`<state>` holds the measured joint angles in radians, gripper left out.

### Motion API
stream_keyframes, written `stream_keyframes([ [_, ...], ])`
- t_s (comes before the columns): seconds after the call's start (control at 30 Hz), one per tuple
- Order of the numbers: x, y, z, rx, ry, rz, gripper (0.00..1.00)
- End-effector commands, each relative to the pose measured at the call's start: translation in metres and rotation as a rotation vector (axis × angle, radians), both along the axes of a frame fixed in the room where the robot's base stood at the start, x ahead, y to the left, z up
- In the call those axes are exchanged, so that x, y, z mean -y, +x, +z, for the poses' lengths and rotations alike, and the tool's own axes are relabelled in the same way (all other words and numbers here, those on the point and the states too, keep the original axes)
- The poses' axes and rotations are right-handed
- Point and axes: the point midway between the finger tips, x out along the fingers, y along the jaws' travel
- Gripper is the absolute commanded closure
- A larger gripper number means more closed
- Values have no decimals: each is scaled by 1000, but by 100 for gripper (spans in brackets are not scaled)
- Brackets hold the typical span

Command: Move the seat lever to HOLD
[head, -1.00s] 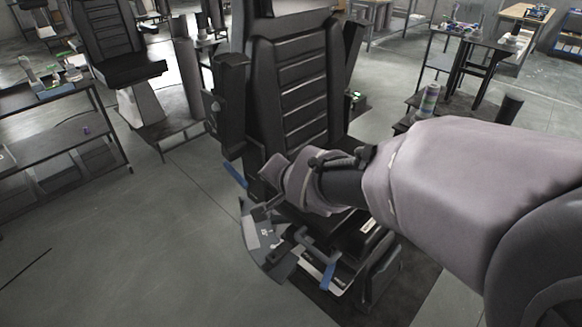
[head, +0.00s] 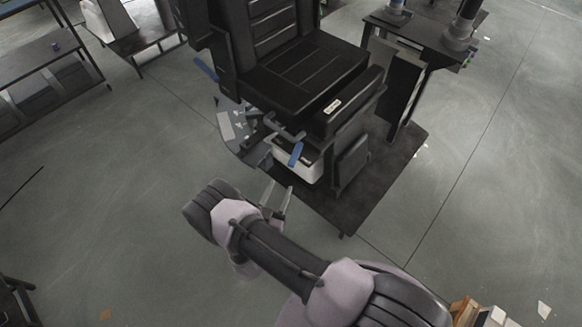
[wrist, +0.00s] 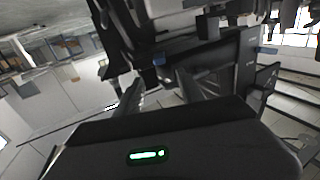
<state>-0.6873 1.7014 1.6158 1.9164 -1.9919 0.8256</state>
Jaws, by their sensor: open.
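The black seat (head: 300,70) stands on a dark mat. A lever with a blue grip (head: 296,154) sticks out low at its front, and a second blue grip (head: 205,68) shows at its left side. I cannot tell for sure which is the seat lever. A marked plate (head: 228,122) sits between them, its lettering too small to read. My gripper (head: 280,192) is open and empty, in front of and below the front blue grip, apart from it. In the wrist view my fingers (wrist: 160,90) point at the dark seat structure, where a small blue spot (wrist: 158,60) shows.
A dark table (head: 425,40) with equipment stands behind the seat on the right. A shelf rack (head: 45,60) is at the far left. Boxes (head: 480,312) lie at the bottom right.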

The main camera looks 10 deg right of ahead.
Motion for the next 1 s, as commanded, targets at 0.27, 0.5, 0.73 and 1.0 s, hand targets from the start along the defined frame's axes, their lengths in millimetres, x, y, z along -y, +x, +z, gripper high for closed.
stream_keyframes([
  [0.27, 43, 66, -4, 0, 1, -4, 54],
  [0.5, 59, 93, -2, -2, 1, -1, 54],
  [0.73, 61, 96, 0, -3, -1, 0, 54],
  [1.0, 61, 96, -1, -3, -1, 0, 94],
])
